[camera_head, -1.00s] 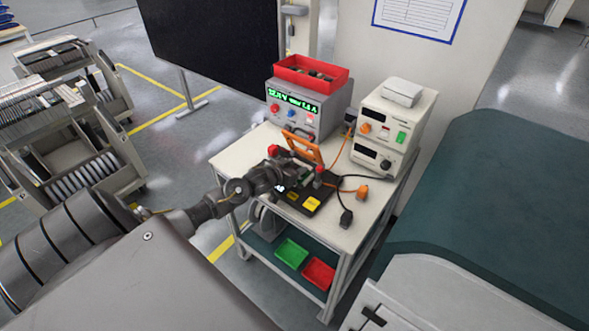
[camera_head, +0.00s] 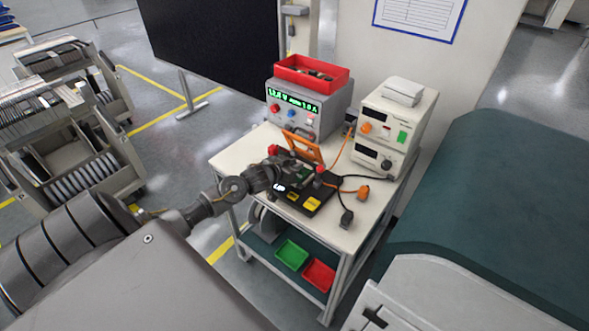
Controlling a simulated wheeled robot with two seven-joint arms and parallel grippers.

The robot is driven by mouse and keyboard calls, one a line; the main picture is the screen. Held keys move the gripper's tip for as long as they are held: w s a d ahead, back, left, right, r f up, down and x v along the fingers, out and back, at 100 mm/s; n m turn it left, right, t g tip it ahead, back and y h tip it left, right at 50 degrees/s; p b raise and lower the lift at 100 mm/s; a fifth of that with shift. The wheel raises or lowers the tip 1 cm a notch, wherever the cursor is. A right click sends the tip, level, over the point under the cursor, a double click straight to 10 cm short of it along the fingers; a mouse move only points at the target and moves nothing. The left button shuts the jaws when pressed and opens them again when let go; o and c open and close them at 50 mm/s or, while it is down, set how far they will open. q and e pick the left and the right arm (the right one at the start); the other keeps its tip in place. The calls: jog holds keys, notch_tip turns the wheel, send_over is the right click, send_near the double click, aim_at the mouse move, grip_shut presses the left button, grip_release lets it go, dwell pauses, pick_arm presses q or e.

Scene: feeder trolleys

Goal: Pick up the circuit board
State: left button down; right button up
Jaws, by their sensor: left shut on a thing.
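A black test fixture (camera_head: 322,189) with yellow labels and a raised orange frame (camera_head: 303,144) sits on the white trolley top (camera_head: 245,147). My left gripper (camera_head: 297,171) reaches in from the left, low over the fixture between its two red knobs. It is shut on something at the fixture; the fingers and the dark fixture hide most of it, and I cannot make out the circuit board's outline. I cannot tell whether it is clear of the fixture. My right gripper is not in view.
A grey power supply (camera_head: 300,112) with a red bin (camera_head: 311,73) on top stands behind the fixture. White instruments (camera_head: 391,120) stand at the right. Cables (camera_head: 349,200) lie right of the fixture. Green (camera_head: 291,254) and red (camera_head: 319,274) trays sit on the lower shelf.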

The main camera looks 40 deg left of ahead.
pick_arm(q)
jog(key=r, duration=0.1)
jog(key=r+b, duration=0.1)
jog(key=r, duration=0.3)
jog(key=shift+s+r, duration=0.25)
jog(key=shift+s, duration=0.05)
jog(key=s+b, duration=0.3)
jog(key=s, duration=1.6)
jog(key=shift+d+b, duration=0.2)
jog(key=shift+b, duration=0.2)
